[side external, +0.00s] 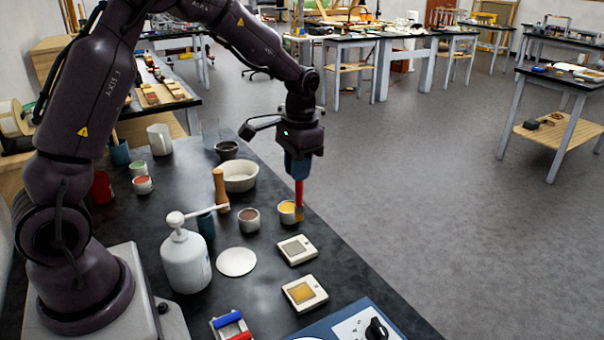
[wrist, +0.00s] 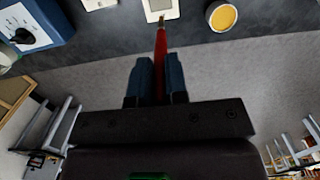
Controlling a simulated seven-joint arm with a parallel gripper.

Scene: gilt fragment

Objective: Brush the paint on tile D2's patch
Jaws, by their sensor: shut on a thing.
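My gripper (side external: 298,176) is shut on a red-handled brush (side external: 299,192) that points down, bristles lowest. In the wrist view, the brush (wrist: 161,50) runs up between the blue fingers (wrist: 160,65). Its ochre tip appears beside the yellow paint cup (side external: 287,208) in the side view, and over the near edge of a pale tile (wrist: 153,15) in the wrist view. I cannot tell its height or any contact. One tile (side external: 297,250) has a grey-beige patch; a nearer tile (side external: 304,293) has a golden patch. No labels are readable, so I cannot tell which is D2.
A brown paint cup (side external: 248,219), white disc (side external: 236,262), pump bottle (side external: 185,260), wooden-handled tool (side external: 220,188) and cream bowl (side external: 240,176) stand left of the brush. A blue box with a dial (side external: 350,325) is at the front. Beyond the bench's right edge is open floor.

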